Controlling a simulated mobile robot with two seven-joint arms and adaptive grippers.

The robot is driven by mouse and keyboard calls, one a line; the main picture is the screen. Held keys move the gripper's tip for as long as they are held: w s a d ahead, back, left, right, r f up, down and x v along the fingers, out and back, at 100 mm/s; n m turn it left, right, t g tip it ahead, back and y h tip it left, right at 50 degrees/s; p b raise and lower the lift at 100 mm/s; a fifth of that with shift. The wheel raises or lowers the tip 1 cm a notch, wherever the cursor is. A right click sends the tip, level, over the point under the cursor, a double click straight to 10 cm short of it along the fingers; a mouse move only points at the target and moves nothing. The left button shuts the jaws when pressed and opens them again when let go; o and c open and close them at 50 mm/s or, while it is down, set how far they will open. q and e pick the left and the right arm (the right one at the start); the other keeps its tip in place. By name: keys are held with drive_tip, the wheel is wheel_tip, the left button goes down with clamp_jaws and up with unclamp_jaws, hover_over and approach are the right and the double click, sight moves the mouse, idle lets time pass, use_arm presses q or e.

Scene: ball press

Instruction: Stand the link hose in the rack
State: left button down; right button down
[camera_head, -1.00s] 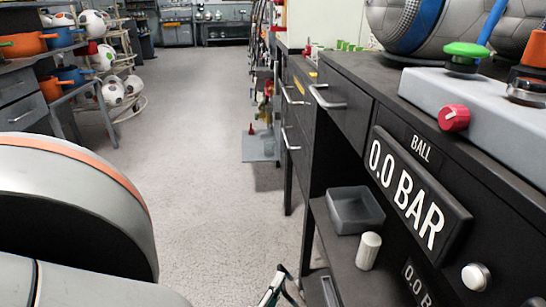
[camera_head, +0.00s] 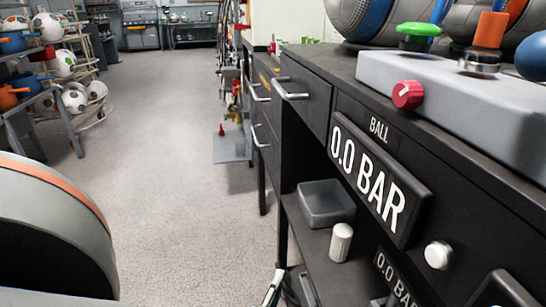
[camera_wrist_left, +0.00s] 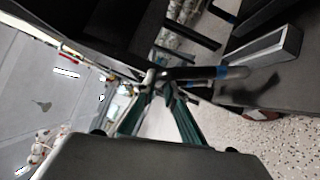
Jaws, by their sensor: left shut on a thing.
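My left gripper (camera_head: 273,288) shows only as a small piece at the bottom edge of the head view, beside the bench's lower shelf. In the left wrist view its green fingers (camera_wrist_left: 160,88) are shut on a dark, thin, tube-like piece with a blue band, which looks like the link hose (camera_wrist_left: 200,73). The hose sticks out to the right of the fingertips in that view. I cannot make out the rack for certain in either view. My right gripper is not recognisable in view.

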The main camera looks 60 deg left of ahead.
use_arm(q)
drive_tip(key=w+d+f+m+g+h+p, duration=0.1)
drive_tip(key=w+d+m, duration=0.3)
drive_tip(key=w, duration=0.5)
drive_tip(key=shift+w+f+g+h+p, duration=0.15)
drive_tip(key=shift+f+g+h+p, duration=0.2)
drive_tip(key=shift+g, duration=0.25)
use_arm(e)
drive_tip(key=shift+w+d+n, duration=0.15)
drive_tip(key=shift+d+n, duration=0.6)
drive_tip(key=shift+n, duration=0.35)
use_arm(q)
drive_tip(key=c, duration=2)
unclamp_jaws()
